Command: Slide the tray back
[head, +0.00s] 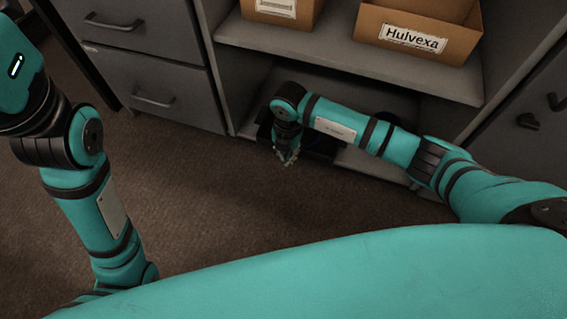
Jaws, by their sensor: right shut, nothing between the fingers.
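A dark tray (324,154) sits at the front of the low shelf, partly hidden behind my right arm and gripper. Something bluish shows in it, too small and dark to make out. My right gripper (288,158) points down at the tray's front side, with its fingers shut and empty. I cannot tell whether the fingers touch the tray. My left arm is at the left of the head view, but its gripper does not show.
The low shelf (372,163) lies under an upper shelf (350,62) that bears a cardboard box labelled Hulvexa (416,30) and another box (283,10). Grey drawers (150,80) stand to the left and a cabinet (530,115) to the right. The carpet (215,205) in front is clear.

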